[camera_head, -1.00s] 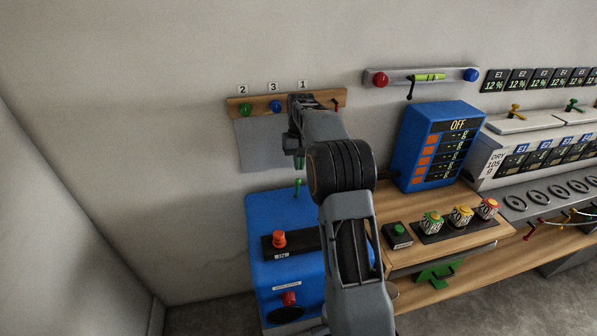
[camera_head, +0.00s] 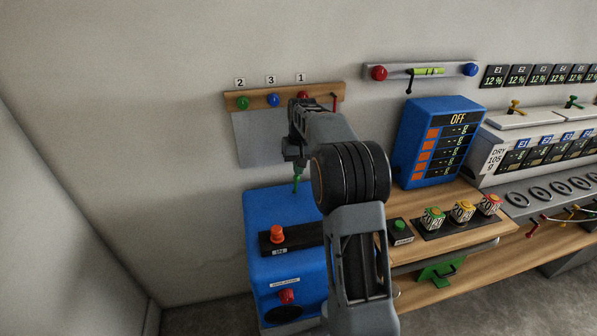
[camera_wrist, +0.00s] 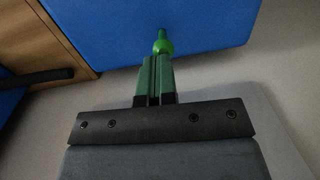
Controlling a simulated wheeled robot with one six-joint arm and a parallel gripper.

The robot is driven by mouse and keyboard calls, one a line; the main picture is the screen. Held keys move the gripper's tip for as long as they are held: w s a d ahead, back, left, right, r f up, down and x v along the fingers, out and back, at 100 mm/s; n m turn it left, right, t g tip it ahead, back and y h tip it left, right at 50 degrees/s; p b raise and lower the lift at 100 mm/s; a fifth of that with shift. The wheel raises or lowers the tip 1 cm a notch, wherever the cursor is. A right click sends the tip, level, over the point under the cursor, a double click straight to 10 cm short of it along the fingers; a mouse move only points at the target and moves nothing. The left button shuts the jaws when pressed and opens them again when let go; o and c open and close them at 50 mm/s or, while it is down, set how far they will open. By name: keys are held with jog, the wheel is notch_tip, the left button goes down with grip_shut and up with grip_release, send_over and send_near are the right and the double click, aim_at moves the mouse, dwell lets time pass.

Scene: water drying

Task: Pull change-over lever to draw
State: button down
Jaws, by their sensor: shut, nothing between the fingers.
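A small green lever (camera_head: 295,184) stands upright at the back of the top of a blue box (camera_head: 262,215). In the wrist view its round green knob (camera_wrist: 162,42) shows just beyond my fingertips, against the blue box (camera_wrist: 200,20). My gripper (camera_wrist: 156,62) is shut with nothing between its green fingers. In the head view my gripper (camera_head: 298,167) points down just above the lever. Its tips look at or very near the knob; I cannot tell whether they touch. No label reading change-over or draw is legible.
An orange-red knob (camera_head: 278,234) and a red dial (camera_head: 286,296) are on the blue box. A wooden rail (camera_head: 262,99) with coloured knobs hangs behind my arm. A blue display unit (camera_head: 437,143) stands right. The wall at left is clear.

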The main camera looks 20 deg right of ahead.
jog(key=shift+s+a+f+p, duration=0.1)
jog(key=shift+s+a+p, duration=0.2)
jog(key=shift+s, duration=0.35)
jog(key=shift+w, duration=0.15)
jog(key=shift+d, duration=0.15)
